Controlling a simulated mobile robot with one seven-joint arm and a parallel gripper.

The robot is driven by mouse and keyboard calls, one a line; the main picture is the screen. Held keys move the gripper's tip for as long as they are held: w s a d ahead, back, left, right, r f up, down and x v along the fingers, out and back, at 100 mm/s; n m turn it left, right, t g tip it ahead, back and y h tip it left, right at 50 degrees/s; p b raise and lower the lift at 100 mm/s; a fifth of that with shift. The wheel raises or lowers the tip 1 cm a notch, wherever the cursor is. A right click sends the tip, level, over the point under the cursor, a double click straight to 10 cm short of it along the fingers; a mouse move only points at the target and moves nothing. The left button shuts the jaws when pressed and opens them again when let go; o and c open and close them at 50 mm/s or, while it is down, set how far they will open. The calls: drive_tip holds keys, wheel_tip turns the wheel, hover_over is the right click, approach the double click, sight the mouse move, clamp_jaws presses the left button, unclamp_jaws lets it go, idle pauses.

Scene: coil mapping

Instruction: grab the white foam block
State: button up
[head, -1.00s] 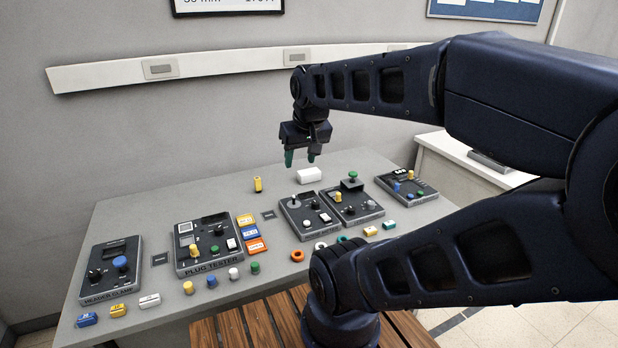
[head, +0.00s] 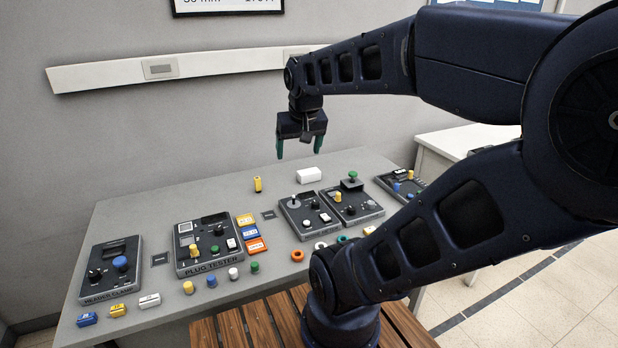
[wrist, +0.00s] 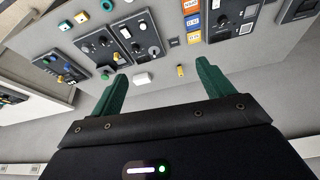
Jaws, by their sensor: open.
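The white foam block (head: 309,175) lies on the grey table behind the two middle testers. It also shows in the wrist view (wrist: 142,78), between the fingers and beyond them, nearer the left finger. My gripper (head: 300,156) has green fingers spread apart with nothing between them. It hangs pointing down, above the table's back part, and appears higher than the block and apart from it. In the wrist view my gripper (wrist: 158,75) shows both fingers wide apart.
A yellow peg (head: 258,184) stands left of the block. The grey testers (head: 310,215) with knobs and a green-topped post (head: 352,178) are in front. The plug tester (head: 208,243) is further left. The table (head: 160,196) is bare at the back left.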

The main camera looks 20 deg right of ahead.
drive_tip(key=w+d+m+g+h, duration=0.1)
drive_tip(key=w+d+m, duration=0.15)
drive_tip(key=w, duration=0.55)
drive_tip(key=w+d+m+g+h, duration=0.1)
drive_tip(key=w+d+m, duration=0.15)
drive_tip(key=w, duration=0.55)
drive_tip(key=m+g+h, duration=0.2)
drive_tip(key=m, duration=1)
hover_over(308, 171)
drive_tip(key=a, duration=0.4)
wheel_tip(308, 171, down, 29)
drive_tip(key=shift+s+d+r, duration=0.1)
drive_tip(key=shift+d, duration=0.05)
drive_tip(key=shift+d+f, duration=0.2)
drive_tip(key=shift+f, duration=0.4)
drive_tip(key=x, duration=0.5)
drive_tip(key=shift+x, duration=2.7)
drive_tip(key=shift+s+f, duration=0.15)
drive_tip(key=shift+f, duration=0.15)
drive_tip(key=shift+c, duration=0.4)
